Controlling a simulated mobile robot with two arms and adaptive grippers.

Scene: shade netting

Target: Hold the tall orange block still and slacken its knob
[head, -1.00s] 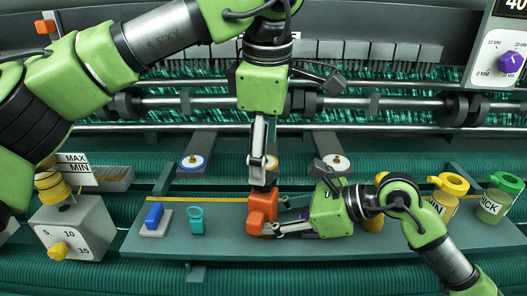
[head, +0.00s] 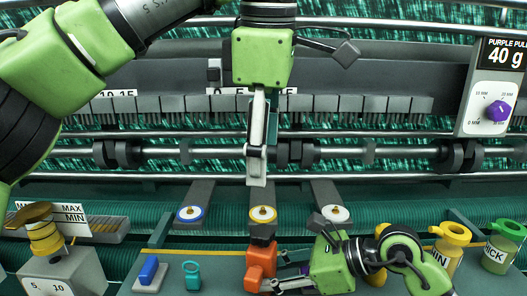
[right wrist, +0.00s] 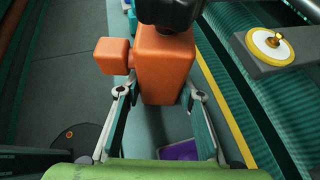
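The tall orange block (head: 258,262) stands on the grey-green board, with a dark knob (head: 262,233) on top. In the right wrist view the block (right wrist: 165,70) shows a small orange cube (right wrist: 112,57) on its left side and the dark knob (right wrist: 170,10) at the top edge. My right gripper (head: 280,282) has its fingers against both sides of the block; they also show in the wrist view (right wrist: 160,92). My left gripper (head: 257,182) points down above the knob, with a clear gap. Its fingers are seen edge-on, so their opening is unclear.
A blue block (head: 149,270) and a teal ring piece (head: 192,275) stand left on the board. Yellow (head: 452,245) and green (head: 503,247) lidded jars are at right. Three discs (head: 262,213) on arms lie behind the block. A purple dial (head: 497,111) is at upper right.

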